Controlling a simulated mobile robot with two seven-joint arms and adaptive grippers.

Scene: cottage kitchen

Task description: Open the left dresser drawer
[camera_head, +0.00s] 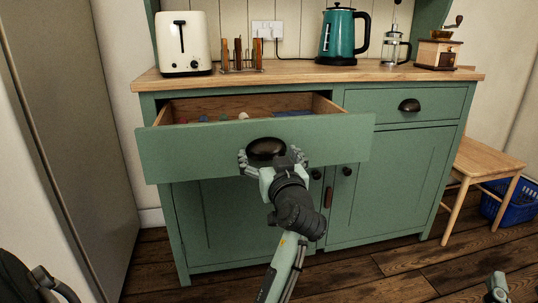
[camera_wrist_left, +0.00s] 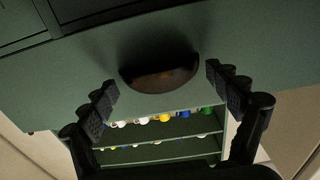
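The left dresser drawer (camera_head: 205,151) is pulled well out of the green dresser (camera_head: 405,185), and its wooden inside shows. Its dark cup handle (camera_head: 266,146) is in the middle of the front. My left gripper (camera_head: 271,160) is at the handle, with one finger on each side of it. In the left wrist view the handle (camera_wrist_left: 160,76) lies between the fingertips of my gripper (camera_wrist_left: 162,86). The fingers are spread, with a visible gap to the handle on both sides.
The drawer holds small coloured items and something blue (camera_head: 293,113). A toaster (camera_head: 183,43), toast rack (camera_head: 241,55), teal kettle (camera_head: 339,36), French press (camera_head: 396,46) and coffee grinder (camera_head: 436,51) stand on top. A wooden stool (camera_head: 488,160) and blue basket (camera_head: 517,203) are at right.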

